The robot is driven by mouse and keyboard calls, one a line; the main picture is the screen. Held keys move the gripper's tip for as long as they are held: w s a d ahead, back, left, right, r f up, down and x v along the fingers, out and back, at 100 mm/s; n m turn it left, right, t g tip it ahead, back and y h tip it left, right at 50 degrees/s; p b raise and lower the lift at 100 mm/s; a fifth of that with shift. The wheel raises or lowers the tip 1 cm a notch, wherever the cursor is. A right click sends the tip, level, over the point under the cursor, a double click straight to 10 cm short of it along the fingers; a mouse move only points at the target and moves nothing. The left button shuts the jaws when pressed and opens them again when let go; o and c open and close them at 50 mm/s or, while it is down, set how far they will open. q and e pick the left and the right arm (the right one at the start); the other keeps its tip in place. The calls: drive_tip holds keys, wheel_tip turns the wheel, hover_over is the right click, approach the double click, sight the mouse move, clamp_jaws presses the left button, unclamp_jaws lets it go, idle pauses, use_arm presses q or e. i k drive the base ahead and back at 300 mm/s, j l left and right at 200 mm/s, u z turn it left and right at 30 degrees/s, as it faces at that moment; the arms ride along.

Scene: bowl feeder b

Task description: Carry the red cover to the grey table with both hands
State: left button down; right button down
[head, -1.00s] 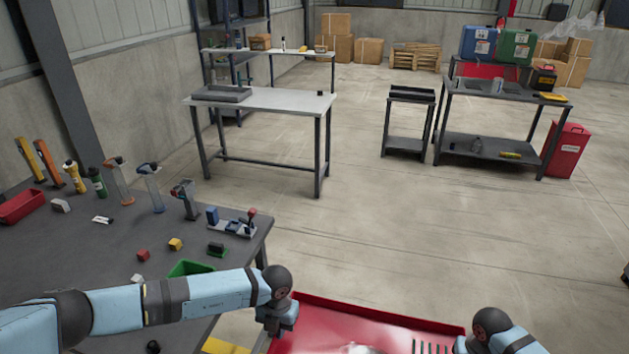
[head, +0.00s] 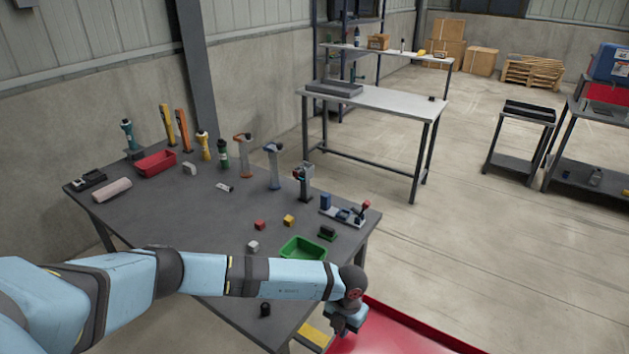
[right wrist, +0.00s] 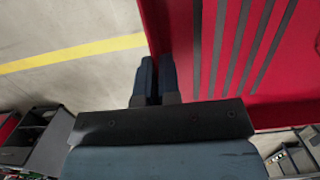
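The red cover (head: 400,335) is a wide red panel with a raised rim, partly cut off at the bottom of the head view. My left gripper (head: 347,322) is at its left corner, fingers pointing down and mostly hidden; it appears shut on the rim. In the right wrist view the cover (right wrist: 285,95) shows dark parallel slots. My right gripper (right wrist: 157,78) has its fingers close together at the cover's edge, apparently pinching it. The grey table (head: 395,103), with a light top and dark legs, stands beyond the workbench.
A dark workbench (head: 130,220) with tools, blocks and a green bin (head: 303,249) lies left, under my left arm. A dark tray (head: 334,89) sits on the grey table's left part. A small dark stand (head: 520,135) is farther right. Open floor (head: 470,240) lies between.

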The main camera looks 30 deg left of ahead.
sight(181, 214)
drive_tip(key=k+j, duration=0.1)
drive_tip(key=j, duration=0.25)
drive_tip(key=k+j, duration=0.1)
drive_tip(key=j, duration=0.6)
drive_tip(key=k+j, duration=0.15)
drive_tip(key=j, duration=1.35)
drive_tip(key=i+j, duration=0.1)
drive_tip(key=j, duration=1)
